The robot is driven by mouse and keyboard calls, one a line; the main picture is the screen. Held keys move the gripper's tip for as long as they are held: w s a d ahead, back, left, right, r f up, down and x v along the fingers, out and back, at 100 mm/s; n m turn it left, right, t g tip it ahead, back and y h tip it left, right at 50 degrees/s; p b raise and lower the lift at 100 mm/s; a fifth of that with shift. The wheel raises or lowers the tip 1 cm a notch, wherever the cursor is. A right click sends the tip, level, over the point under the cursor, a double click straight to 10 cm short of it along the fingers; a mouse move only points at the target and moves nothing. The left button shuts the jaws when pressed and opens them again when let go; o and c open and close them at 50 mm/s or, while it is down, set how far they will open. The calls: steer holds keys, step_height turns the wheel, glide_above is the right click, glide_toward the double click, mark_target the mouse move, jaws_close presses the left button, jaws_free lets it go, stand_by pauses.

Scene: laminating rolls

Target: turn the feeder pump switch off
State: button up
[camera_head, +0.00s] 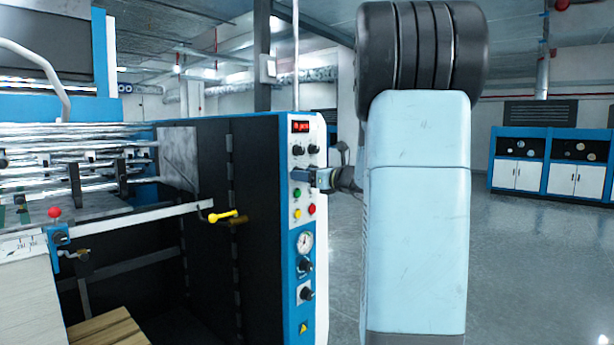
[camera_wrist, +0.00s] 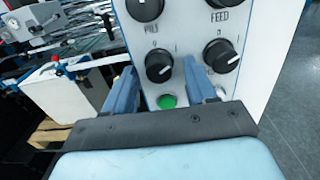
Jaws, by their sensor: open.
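The blue-and-white control panel (camera_head: 305,225) is on the end of the machine. In the wrist view, two black rotary switches, a left one (camera_wrist: 159,64) and a right one (camera_wrist: 221,56), sit below labels reading FEED and, less clearly, PILE. Each has 0 and I marks above it and a white pointer line turned toward the right. I cannot read which is the feeder pump switch. My gripper (camera_wrist: 159,76) is open, one finger on each side of the left switch; contact is unclear. In the head view my gripper (camera_head: 308,175) is at the panel and hides these switches.
A green button (camera_wrist: 167,101) sits just below the left switch. Yellow (camera_head: 297,213) and red (camera_head: 311,209) buttons, a gauge (camera_head: 305,241) and more knobs are lower on the panel. A yellow-handled lever (camera_head: 225,216) sticks out left. The floor at right is open.

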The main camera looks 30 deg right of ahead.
steer(key=shift+c, duration=0.4)
steer(key=c, duration=0.9)
steer(key=shift+d, duration=0.15)
steer(key=shift+c, duration=0.3)
